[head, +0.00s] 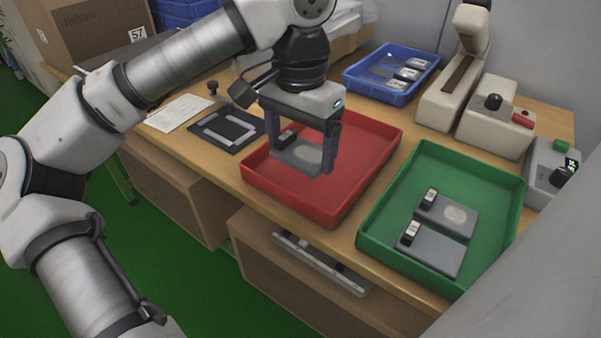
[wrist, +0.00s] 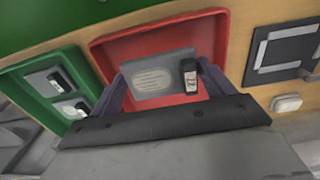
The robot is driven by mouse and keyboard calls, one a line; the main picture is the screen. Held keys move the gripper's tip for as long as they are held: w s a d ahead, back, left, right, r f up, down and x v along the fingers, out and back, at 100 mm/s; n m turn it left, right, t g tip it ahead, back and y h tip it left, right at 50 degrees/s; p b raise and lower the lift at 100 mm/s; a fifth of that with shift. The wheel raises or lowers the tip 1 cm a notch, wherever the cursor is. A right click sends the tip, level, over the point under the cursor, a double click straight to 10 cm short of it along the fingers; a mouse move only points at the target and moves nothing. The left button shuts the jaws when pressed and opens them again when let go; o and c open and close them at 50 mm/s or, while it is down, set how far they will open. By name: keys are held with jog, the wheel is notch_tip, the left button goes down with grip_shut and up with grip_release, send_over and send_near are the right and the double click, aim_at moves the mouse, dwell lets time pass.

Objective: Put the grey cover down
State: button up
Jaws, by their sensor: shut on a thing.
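My gripper (head: 302,160) is shut on a grey cover (head: 304,155), a flat plate with an oval grille and a small black part with a white label at one end. The cover is over the red tray (head: 258,188); I cannot tell for sure whether it touches the tray floor. In the wrist view the grey cover (wrist: 160,82) sits between the two fingers, with the red tray (wrist: 110,48) behind it. Two similar grey covers, one with an oval grille (head: 450,212) and one plainer (head: 430,262), lie in the green tray (head: 380,212).
A blue crate (head: 372,90) with several small labelled parts stands at the back. A black fixture (head: 227,148) and a paper sheet (head: 180,113) lie left of the red tray. Beige machines (head: 495,128) stand at the back right. The red tray looks otherwise empty.

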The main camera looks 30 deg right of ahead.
aim_at(300, 185)
jog(key=shift+f+b, duration=0.35)
jog(key=shift+f, duration=2.3)
jog(key=shift+f, duration=0.2)
jog(key=o, duration=0.9)
notch_tip(300, 185, up, 12)
jog(key=shift+r+p, duration=0.2)
jog(key=shift+p, duration=0.85)
